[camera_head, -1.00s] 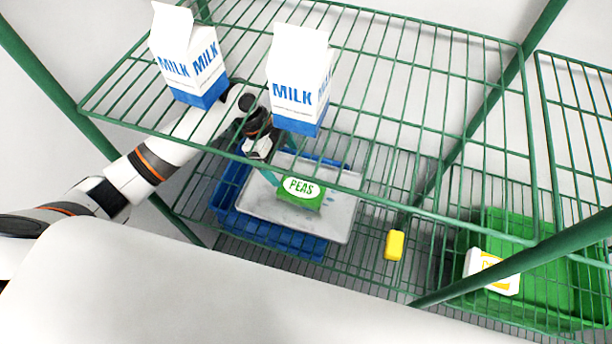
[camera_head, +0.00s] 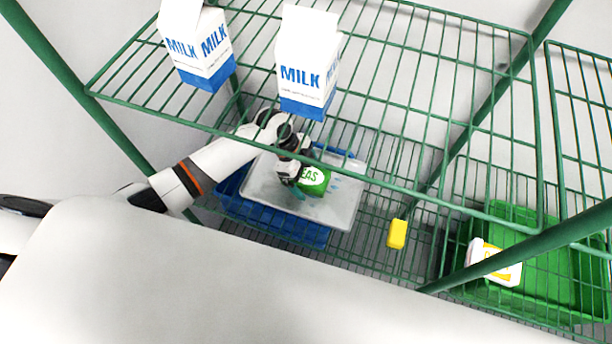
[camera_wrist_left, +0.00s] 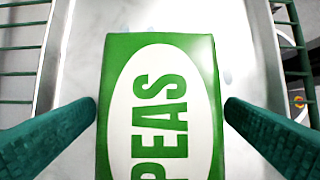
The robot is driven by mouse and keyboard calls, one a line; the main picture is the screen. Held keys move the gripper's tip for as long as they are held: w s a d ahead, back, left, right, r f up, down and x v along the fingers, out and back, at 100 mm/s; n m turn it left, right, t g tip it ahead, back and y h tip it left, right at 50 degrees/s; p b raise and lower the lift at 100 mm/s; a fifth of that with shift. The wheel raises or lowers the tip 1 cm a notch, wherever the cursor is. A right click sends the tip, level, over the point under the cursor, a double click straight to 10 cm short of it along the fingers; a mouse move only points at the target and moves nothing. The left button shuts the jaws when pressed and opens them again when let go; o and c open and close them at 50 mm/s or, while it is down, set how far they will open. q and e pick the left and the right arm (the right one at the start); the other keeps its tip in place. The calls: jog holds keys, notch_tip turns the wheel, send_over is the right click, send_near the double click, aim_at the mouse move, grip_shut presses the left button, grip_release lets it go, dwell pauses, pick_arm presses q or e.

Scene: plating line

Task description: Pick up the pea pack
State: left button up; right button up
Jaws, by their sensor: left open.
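The green pea pack (camera_head: 316,181) with a white oval label lies on a grey metal tray (camera_head: 340,215) on the lower shelf. My left gripper (camera_head: 300,185) is at the pack, and its hand hides the pack's left part in the head view. In the left wrist view, the pack (camera_wrist_left: 160,110) lies between the two green fingers (camera_wrist_left: 160,112), one on each side. A narrow gap shows between each finger and the pack, so the gripper is open around it. My right gripper is not in view.
The tray rests on a blue crate (camera_head: 262,222). The upper wire shelf (camera_head: 420,95) with two milk cartons (camera_head: 308,62) (camera_head: 197,45) is above the arm. A yellow block (camera_head: 397,234) and a green crate (camera_head: 545,285) holding a white pack (camera_head: 493,264) are to the right.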

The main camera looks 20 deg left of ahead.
pick_arm(q)
jog(key=shift+r, duration=0.1)
jog(key=c, duration=1.4)
